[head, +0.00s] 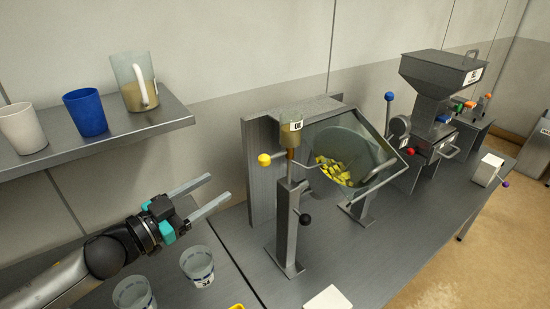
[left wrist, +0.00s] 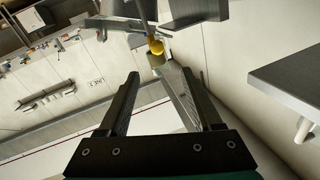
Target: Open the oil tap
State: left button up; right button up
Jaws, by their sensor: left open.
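A small oil container (head: 291,128) with a label sits on top of a metal post. A lever with a yellow ball knob (head: 264,160) sticks out to its left, and this looks like the oil tap. My left gripper (head: 220,188) is open and empty, left of the yellow knob and apart from it, with its fingers pointing towards the post. My right gripper is not in view.
A tilted drum (head: 350,150) with yellow pieces stands right of the post. A black knob (head: 304,219) sticks out lower on the post. Cups (head: 198,265) stand below my left gripper. A shelf (head: 150,123) with a blue cup (head: 85,112) and a jug (head: 135,82) is behind.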

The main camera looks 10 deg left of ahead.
aim_at(260, 164)
pick_arm(q)
jog(key=x, duration=0.5)
jog(key=p+x, duration=0.1)
jog(key=x, duration=0.4)
jog(key=p+x, duration=0.1)
jog(key=x, duration=0.4)
jog(key=shift+w+d+f, duration=0.1)
jog(key=shift+d+f, duration=0.2)
jog(key=shift+d, duration=0.1)
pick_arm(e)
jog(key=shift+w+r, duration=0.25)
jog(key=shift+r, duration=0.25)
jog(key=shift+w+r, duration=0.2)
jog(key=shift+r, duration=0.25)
pick_arm(q)
grip_shut()
